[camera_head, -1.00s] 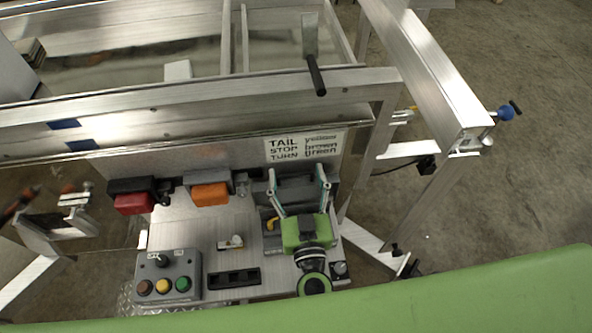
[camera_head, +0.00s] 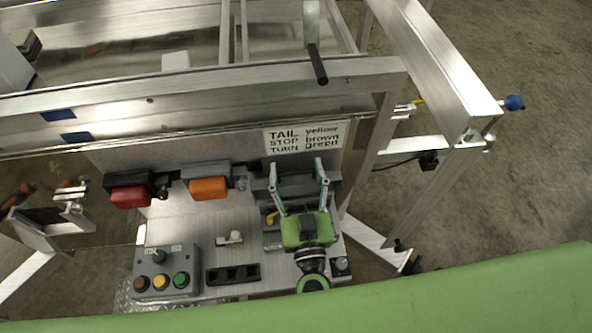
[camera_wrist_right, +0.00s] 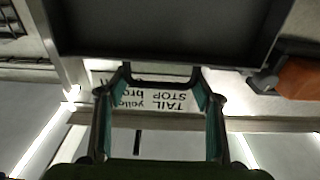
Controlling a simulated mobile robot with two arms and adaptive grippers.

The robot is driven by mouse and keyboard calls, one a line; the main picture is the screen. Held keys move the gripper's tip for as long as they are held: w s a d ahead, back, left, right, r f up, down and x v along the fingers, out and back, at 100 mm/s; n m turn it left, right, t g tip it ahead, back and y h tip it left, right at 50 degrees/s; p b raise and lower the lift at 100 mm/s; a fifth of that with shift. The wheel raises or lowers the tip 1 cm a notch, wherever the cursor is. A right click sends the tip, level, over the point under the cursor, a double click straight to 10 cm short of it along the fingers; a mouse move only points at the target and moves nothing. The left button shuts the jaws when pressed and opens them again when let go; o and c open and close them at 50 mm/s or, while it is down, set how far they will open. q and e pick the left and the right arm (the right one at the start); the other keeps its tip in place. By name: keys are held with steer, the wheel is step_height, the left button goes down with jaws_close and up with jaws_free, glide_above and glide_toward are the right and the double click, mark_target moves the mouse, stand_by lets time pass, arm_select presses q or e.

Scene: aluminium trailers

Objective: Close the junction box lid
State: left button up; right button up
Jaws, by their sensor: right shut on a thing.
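The junction box, dark grey, sits on the metal panel below the wiring sign. Its lid (camera_head: 296,187) shows between the finger ends of my right gripper (camera_head: 297,170). In the right wrist view a dark grey, shallow, hollow part (camera_wrist_right: 165,30) fills the top, and I take it to be the lid. The fingertips of the right gripper (camera_wrist_right: 162,75) meet its near edge. The fingers stand wide apart and are shut on the lid. The gripper hides much of the box below it, and a bit of yellow shows beside it. My left gripper is not in view.
Red (camera_head: 130,197) and orange (camera_head: 209,188) lamps are left of the gripper. A control box (camera_head: 166,272) with coloured buttons and a black socket strip (camera_head: 232,274) lie nearer. The sign (camera_head: 305,137) is behind. A trailer rail (camera_head: 430,70) rises at the right.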

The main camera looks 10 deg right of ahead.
steer(key=s+f+t+b, duration=0.2)
steer(key=s+t+b, duration=0.2)
steer(key=b, duration=0.5)
steer(key=shift+s+f+t, duration=0.3)
steer(key=shift+s+f, duration=0.1)
steer(key=shift+s, duration=0.7)
steer(key=shift+o, duration=0.2)
steer(key=shift+s+f+b, duration=0.35)
steer(key=shift+s+f, duration=0.05)
steer(key=shift+s, duration=0.15)
steer(key=shift+c, duration=0.2)
